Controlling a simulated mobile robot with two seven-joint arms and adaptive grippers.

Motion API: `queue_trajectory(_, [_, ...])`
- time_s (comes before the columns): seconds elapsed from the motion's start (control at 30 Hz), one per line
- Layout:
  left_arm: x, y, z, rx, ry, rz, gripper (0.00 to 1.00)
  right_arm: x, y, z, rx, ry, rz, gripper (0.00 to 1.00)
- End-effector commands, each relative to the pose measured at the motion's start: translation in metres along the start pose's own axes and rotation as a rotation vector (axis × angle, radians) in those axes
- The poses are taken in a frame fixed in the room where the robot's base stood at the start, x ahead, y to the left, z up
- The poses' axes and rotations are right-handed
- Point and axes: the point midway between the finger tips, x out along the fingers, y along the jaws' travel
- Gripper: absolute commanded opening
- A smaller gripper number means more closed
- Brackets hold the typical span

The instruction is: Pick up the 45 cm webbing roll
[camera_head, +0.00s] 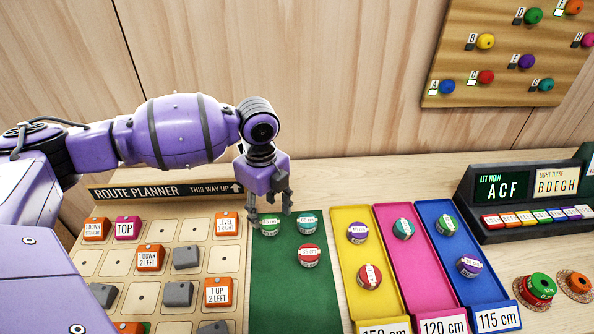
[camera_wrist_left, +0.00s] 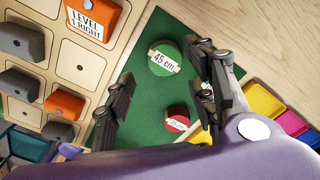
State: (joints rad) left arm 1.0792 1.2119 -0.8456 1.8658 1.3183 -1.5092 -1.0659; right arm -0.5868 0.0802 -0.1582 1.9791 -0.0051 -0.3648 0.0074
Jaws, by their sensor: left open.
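The 45 cm webbing roll is a round green roll (camera_head: 268,230) on the green mat (camera_head: 285,295), at the mat's far left. In the left wrist view the green roll (camera_wrist_left: 168,48) shows its white "45 cm" label. My left gripper (camera_head: 271,212) points down over this roll, with its fingers open on either side. In the wrist view the open fingers (camera_wrist_left: 161,66) flank the roll, with nothing held; I cannot tell if they touch it. A teal roll (camera_head: 307,224) and a red roll (camera_head: 309,256) lie close by on the same mat. My right gripper is not in view.
The route planner board (camera_head: 170,287) with its tiles lies left of the mat. Yellow (camera_head: 349,290), pink (camera_head: 413,277) and blue (camera_head: 455,283) trays with rolls lie to the right. A black sign unit (camera_head: 475,234) stands further right. The mat's near part is clear.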

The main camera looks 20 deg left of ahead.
Motion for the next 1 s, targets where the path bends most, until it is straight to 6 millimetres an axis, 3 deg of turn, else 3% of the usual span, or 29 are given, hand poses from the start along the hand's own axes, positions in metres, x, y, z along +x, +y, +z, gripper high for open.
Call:
queue_trajectory(0.3, [0.043,0.003,0.001,-0.001,0.001,0.001,0.5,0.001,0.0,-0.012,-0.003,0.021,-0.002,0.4])
queue_trajectory(0.57, [0.049,0.003,0.001,-0.001,0.0,-0.001,0.5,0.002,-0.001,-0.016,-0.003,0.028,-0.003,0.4])
queue_trajectory(0.9, [0.049,0.003,0.001,-0.001,0.0,0.0,0.07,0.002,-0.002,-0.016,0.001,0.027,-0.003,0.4])
queue_trajectory(1.0, [0.049,0.003,0.001,-0.001,-0.001,-0.001,0.06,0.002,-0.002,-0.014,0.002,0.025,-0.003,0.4])
